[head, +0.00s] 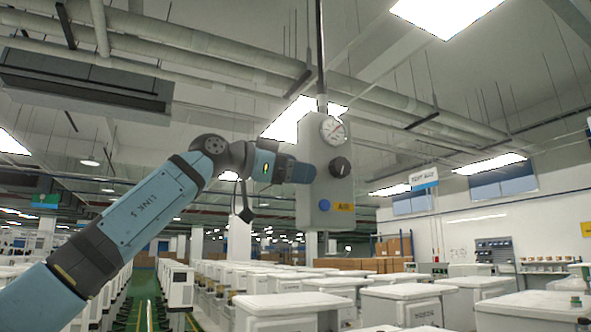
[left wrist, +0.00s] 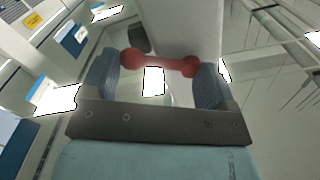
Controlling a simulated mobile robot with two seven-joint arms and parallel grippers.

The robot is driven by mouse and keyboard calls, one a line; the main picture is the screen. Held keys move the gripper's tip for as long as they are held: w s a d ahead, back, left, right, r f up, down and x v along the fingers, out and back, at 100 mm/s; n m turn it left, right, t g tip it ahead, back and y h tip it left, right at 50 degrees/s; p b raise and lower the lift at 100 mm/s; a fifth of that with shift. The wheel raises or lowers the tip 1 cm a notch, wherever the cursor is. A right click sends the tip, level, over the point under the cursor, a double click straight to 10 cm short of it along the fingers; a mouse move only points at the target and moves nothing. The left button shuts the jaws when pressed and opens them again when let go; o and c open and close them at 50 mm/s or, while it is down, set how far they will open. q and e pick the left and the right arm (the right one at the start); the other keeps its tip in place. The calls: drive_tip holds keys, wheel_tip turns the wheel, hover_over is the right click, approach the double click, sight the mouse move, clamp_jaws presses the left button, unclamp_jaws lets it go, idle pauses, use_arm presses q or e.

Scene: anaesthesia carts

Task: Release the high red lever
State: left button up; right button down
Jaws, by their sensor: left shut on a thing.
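The red lever (left wrist: 160,62) spans between the two fingers in the left wrist view, with a rounded red end near each finger. My left gripper (head: 302,172) is shut on it, at the left side of a hanging grey control box (head: 312,208). The box also shows in the left wrist view (left wrist: 185,25). In the head view the lever is hidden by the gripper and the box. My right gripper is not in view.
The box carries a round gauge (head: 332,130), a black knob (head: 340,167), a blue button (head: 324,205) and a yellow label (head: 343,207). It hangs from a dark pole (head: 321,60). Rows of white carts (head: 410,292) stand below. Open air surrounds the box.

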use_arm(q)
drive_tip(key=shift+s+r+n, duration=0.1)
drive_tip(key=shift+r+n, duration=0.1)
drive_tip(key=shift+n, duration=0.5)
drive_tip(key=shift+r, duration=0.1)
drive_tip(key=o, duration=1.1)
drive_tip(key=shift+o, duration=0.2)
drive_tip(key=b+v, duration=0.4)
drive_tip(key=v, duration=0.9)
drive_tip(key=shift+a+b, duration=0.35)
drive_tip(key=shift+b, duration=0.05)
